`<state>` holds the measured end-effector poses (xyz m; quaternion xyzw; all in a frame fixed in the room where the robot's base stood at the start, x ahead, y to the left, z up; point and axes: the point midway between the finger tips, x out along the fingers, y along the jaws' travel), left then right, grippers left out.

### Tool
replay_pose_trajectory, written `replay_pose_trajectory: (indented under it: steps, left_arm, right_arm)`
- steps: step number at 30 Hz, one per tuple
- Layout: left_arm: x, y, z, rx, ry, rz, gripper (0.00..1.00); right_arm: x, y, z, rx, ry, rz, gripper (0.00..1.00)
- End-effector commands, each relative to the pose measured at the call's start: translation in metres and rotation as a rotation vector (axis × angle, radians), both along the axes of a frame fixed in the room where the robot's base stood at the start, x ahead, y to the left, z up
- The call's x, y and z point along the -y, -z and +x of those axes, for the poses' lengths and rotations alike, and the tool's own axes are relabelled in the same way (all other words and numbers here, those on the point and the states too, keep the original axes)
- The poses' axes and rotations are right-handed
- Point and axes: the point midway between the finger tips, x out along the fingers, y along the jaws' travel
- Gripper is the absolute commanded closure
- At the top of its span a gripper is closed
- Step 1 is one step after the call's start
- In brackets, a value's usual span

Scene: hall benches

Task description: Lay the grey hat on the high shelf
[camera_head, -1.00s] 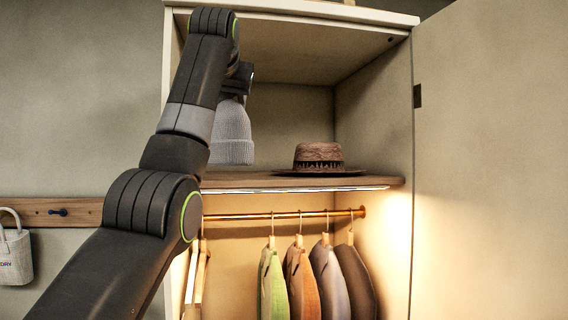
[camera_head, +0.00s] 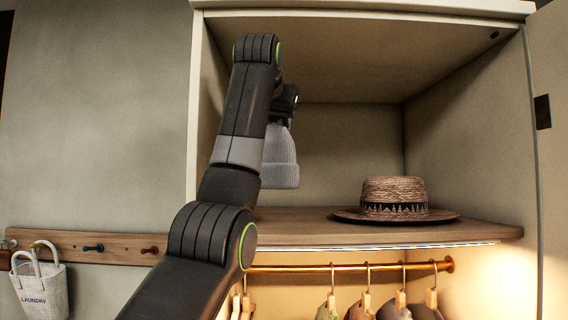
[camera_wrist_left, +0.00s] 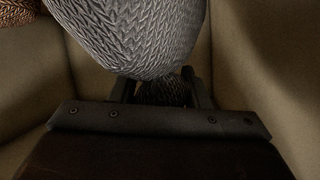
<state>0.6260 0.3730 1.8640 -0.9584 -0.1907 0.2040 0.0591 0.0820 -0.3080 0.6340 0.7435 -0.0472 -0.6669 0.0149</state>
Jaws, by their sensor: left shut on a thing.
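The grey knit hat (camera_head: 281,160) hangs from my left gripper (camera_head: 284,112) inside the upper compartment of the wardrobe, above the high shelf (camera_head: 300,228). The hat's lower edge is a little above the shelf board, apart from it as far as I can see. In the left wrist view the hat (camera_wrist_left: 130,35) fills the top middle, and the gripper (camera_wrist_left: 163,88) is shut on a gathered part of it. My left forearm hides the left part of the compartment and some of the hat. My right gripper is not in view.
A brown woven brimmed hat (camera_head: 393,197) stands on the shelf to the right. A copper rail (camera_head: 340,267) with several hanging garments runs below. Shelf room shows left of the brown hat. A laundry bag (camera_head: 40,285) hangs from a peg board (camera_head: 120,247) at left.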

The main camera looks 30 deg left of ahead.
Motion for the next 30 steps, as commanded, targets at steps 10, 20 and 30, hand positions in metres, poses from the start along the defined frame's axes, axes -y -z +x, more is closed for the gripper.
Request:
replay_pose_trajectory:
  steps: [10, 20, 30]
  left_arm:
    - [-0.001, 0.032, 0.001, -0.002, 0.0, -0.001, 0.93]
    - [-0.001, 0.058, 0.001, -0.001, -0.001, 0.001, 0.93]
    - [0.0, 0.071, 0.001, -0.001, 0.0, 0.0, 0.93]
  right_arm:
    - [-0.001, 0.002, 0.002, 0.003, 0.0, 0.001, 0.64]
    - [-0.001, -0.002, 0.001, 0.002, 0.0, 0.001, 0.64]
    - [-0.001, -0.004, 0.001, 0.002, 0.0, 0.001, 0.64]
